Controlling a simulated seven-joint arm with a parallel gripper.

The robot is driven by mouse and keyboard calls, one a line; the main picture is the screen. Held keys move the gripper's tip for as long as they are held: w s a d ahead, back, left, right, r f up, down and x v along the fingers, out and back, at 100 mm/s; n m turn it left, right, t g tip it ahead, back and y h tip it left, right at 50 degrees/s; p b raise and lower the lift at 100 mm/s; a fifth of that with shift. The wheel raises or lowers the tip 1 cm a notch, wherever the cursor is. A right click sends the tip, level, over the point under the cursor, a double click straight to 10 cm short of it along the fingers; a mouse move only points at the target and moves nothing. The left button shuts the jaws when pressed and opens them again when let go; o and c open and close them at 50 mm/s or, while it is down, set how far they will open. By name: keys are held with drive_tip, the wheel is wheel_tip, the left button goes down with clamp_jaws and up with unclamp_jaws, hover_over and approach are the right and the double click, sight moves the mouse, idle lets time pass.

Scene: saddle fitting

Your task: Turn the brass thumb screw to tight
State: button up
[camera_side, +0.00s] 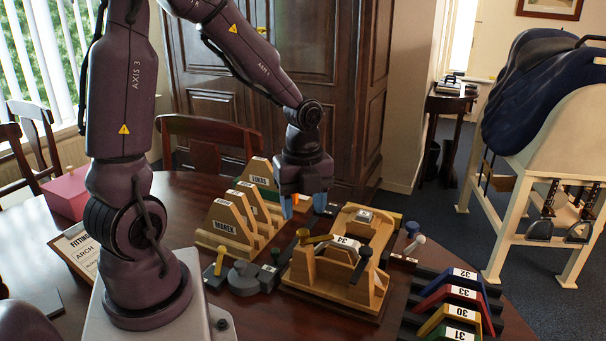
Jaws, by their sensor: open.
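My gripper (303,205) points down with its blue fingertips apart and nothing visible between them. It is above and behind the left back part of a wooden fixture (373,299). A brass-coloured bar (317,240) shows at the fixture's left side, next to a dark round knob (302,233). It looks like the brass thumb screw, but it is too small to be sure or to read how tight it is. My gripper is apart from it. A plate marked 34 (346,243) sits on the fixture.
Wooden stands marked MAREK (224,227) and LUKAS (260,171) stand left. A grey round device (245,279) is at front left. A clipboard (78,245) and pink box (68,193) are far left.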

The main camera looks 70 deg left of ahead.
sight(303, 232)
wheel_tip(303, 232, up, 8)
drive_tip(key=shift+f, duration=0.1)
idle(0.5)
drive_tip(key=s+d+r+n+t, duration=0.5)
drive_tip(key=s+d+r+n, duration=0.2)
drive_tip(key=n, duration=1.1)
drive_tip(key=shift+s+d+t, duration=0.3)
drive_tip(key=shift+s+d, duration=0.05)
drive_tip(key=shift+d, duration=0.7)
drive_tip(key=shift+f, duration=0.15)
